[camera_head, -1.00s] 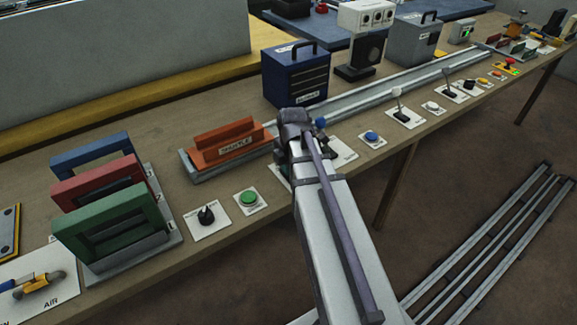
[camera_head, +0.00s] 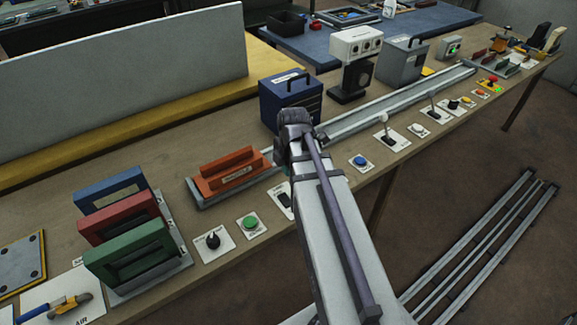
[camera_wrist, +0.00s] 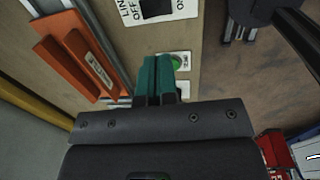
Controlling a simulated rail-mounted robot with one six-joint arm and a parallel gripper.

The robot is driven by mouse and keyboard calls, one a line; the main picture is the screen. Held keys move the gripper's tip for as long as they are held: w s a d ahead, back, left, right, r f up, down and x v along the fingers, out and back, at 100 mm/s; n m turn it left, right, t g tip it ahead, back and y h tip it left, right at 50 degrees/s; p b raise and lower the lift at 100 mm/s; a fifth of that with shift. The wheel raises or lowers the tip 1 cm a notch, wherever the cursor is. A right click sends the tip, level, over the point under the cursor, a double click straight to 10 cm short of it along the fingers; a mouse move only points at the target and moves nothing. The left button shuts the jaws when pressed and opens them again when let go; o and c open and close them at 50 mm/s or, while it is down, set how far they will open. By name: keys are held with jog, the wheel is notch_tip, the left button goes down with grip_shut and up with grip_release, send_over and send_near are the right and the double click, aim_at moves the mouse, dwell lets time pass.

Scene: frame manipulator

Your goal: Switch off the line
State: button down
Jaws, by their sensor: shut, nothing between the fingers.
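The line switch (camera_wrist: 158,8) is a black rocker on a white plate at the top of the wrist view, with "LINE" and "OFF" readable beside it. The rocker's far end is cut off. In the head view a black switch on a white plate (camera_head: 285,200) shows beside my arm, partly covered by it. My gripper (camera_wrist: 157,60) has two teal fingers pressed together and empty. In the wrist view the fingertips lie below the switch plate, next to the green button (camera_wrist: 176,62). In the head view my arm hides the fingertips.
The green button (camera_head: 250,223) and a black knob (camera_head: 213,241) sit to the left on the bench. An orange handled block (camera_head: 230,172) lies behind them. A blue button (camera_head: 360,161) and several levers line the front edge to the right. Coloured frames (camera_head: 140,250) stand at left.

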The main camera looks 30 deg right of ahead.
aim_at(283, 197)
jog(key=shift+f, duration=0.1)
jog(key=shift+t, duration=0.3)
jog(key=w+f+b, duration=0.1)
jog(key=f+b, duration=0.3)
jog(key=w+f+b, duration=0.1)
jog(key=f+b, duration=0.4)
jog(key=w+f+b, duration=0.1)
jog(key=f+b, duration=0.3)
jog(key=b, duration=0.1)
jog(key=shift+w+a+f, duration=0.1)
jog(key=shift+a+f, duration=0.1)
jog(key=shift+f, duration=0.15)
jog(key=shift+f, duration=0.15)
jog(key=shift+w+f+g+b, duration=0.3)
jog(key=shift+f+g+b, duration=0.1)
jog(key=shift+b, duration=0.1)
jog(key=shift+s+r, duration=0.25)
jog(key=shift+r, duration=0.05)
jog(key=shift+s, duration=0.15)
